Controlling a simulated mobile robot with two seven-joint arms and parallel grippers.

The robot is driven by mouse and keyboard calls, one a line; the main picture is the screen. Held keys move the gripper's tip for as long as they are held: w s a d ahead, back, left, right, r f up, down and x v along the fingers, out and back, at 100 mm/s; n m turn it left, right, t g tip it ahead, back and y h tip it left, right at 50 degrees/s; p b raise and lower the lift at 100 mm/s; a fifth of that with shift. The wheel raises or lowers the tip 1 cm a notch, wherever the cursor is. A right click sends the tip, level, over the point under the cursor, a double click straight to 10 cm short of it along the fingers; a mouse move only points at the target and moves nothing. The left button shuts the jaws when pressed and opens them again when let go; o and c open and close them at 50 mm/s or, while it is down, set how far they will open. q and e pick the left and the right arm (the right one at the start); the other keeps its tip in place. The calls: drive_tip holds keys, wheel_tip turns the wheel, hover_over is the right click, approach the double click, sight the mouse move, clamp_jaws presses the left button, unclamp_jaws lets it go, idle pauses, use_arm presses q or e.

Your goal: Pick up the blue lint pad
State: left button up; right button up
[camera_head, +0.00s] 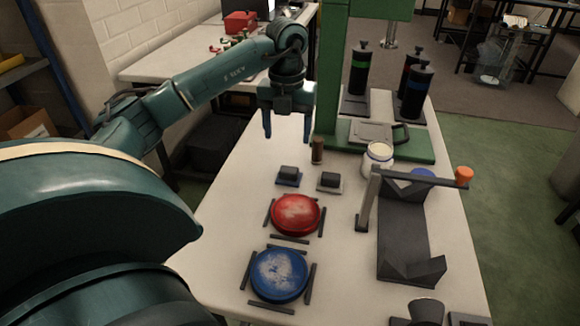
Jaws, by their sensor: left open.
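A small pad with a blue base (288,182) and a dark block on top lies on the white table, left of centre. It looks like the blue lint pad. A similar pad with a pale base (330,187) lies just right of it. My left gripper (287,130) points down with its two fingers apart and nothing between them. It shows above the blue pad in the picture, apart from it and raised over the table. My right gripper is not in view.
A red disc (296,214) and a blue disc (280,275) lie nearer, framed by dark bars. A small brown cylinder (318,150), a green press stand (328,75) and a white jar (378,158) stand behind and right. A grey bracket with an orange knob (464,175) stands at right.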

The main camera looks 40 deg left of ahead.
sight(290, 167)
use_arm(q)
drive_tip(key=f, duration=1)
drive_tip(key=shift+w+d, duration=0.1)
drive_tip(key=shift+w, duration=0.15)
drive_tip(key=shift+r, duration=0.1)
drive_tip(key=shift+c, duration=0.6)
drive_tip(key=c, duration=0.9)
drive_tip(key=shift+c, duration=0.2)
wheel_tip(290, 167, up, 10)
drive_tip(key=o, duration=0.4)
drive_tip(key=c, duration=0.3)
